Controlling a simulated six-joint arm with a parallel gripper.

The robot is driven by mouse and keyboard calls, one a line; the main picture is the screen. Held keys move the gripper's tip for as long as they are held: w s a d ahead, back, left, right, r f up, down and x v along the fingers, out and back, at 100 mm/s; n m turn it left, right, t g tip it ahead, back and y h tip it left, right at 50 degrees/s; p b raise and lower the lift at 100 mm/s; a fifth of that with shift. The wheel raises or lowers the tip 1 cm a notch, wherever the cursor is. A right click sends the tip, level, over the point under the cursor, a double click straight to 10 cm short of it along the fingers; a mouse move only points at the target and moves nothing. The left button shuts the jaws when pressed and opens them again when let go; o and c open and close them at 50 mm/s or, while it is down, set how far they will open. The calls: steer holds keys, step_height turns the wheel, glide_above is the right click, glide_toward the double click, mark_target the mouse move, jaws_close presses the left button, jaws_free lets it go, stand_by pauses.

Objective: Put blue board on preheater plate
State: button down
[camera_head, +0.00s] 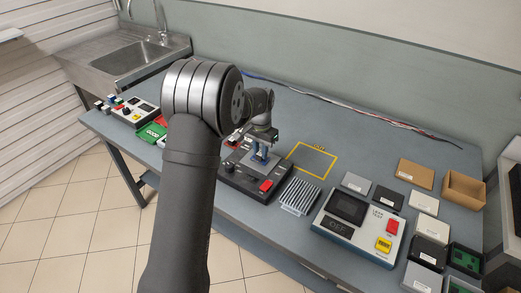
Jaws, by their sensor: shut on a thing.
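My gripper (261,153) points down over a dark control unit near the middle of the bench and is shut on a small blue thing. This is the blue board (259,158) as far as I can tell; it is small and partly hidden by the fingers. Just below it is the light grey plate (248,164) on top of the dark unit (242,180), which looks like the preheater. I cannot tell whether the board touches the plate. My arm hides part of the bench to the left.
A finned metal block (299,194) stands right of the dark unit. A yellow-outlined area (313,160) behind it is empty. A white instrument (357,222), several flat boxes and an open cardboard box (463,190) fill the right side. Green boards (151,132) lie at left.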

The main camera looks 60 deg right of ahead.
steer(key=c, duration=1.3)
jaws_free()
steer(key=shift+o, duration=0.2)
step_height(320, 180, up, 12)
steer(key=shift+r, duration=0.15)
step_height(320, 180, down, 12)
steer(key=shift+f, duration=0.1)
steer(key=shift+r, duration=1.8)
